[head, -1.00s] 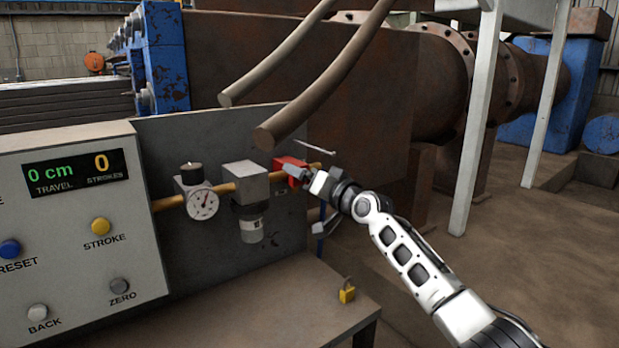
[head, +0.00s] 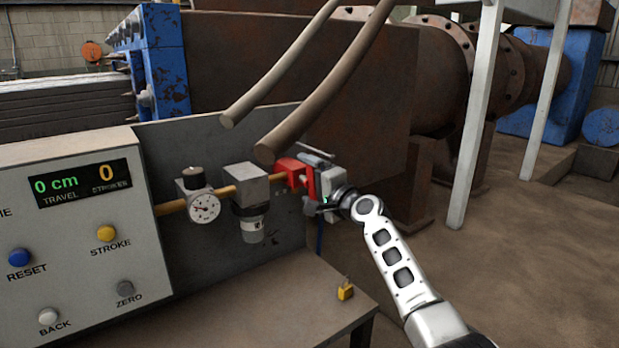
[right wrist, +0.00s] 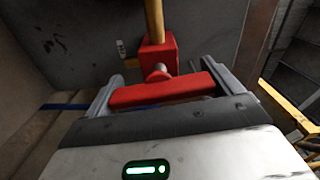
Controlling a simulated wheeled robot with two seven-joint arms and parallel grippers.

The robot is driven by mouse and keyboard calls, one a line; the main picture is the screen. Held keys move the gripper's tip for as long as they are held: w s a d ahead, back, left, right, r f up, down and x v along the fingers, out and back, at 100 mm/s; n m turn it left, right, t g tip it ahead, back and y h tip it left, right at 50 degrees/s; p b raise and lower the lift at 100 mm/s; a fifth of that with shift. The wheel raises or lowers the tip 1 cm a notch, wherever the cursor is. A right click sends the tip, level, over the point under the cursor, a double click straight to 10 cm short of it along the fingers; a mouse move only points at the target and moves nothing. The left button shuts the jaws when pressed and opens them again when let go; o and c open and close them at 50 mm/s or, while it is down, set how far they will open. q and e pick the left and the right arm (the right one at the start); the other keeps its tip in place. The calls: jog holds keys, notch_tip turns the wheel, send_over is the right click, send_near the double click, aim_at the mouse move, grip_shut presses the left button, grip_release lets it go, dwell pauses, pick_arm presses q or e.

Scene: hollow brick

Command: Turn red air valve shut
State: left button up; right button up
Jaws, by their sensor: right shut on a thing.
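The red air valve (head: 287,166) sits at the right end of the brass pipe on the grey back panel. In the right wrist view its red body (right wrist: 158,55) is at the pipe's end, and its red bar handle (right wrist: 160,92) lies crosswise to the pipe. My right gripper (head: 317,181) is at the valve. In the wrist view its two fingers (right wrist: 163,89) stand at the two ends of the handle, shut on it. In the head view the gripper partly hides the handle. My left gripper is not in view.
A pressure gauge (head: 205,208) and a filter unit (head: 250,222) sit on the pipe left of the valve. Two long brown bars (head: 325,88) hang close above it. A yellow padlock (head: 345,291) is on the bench (head: 270,305). A control panel (head: 75,235) stands at left.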

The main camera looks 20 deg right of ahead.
jog(key=shift+m, duration=0.5)
dwell(0.3)
jog(key=o, duration=0.7)
jog(key=shift+s+p, duration=0.1)
jog(key=shift+p, duration=0.2)
jog(key=v, duration=1.6)
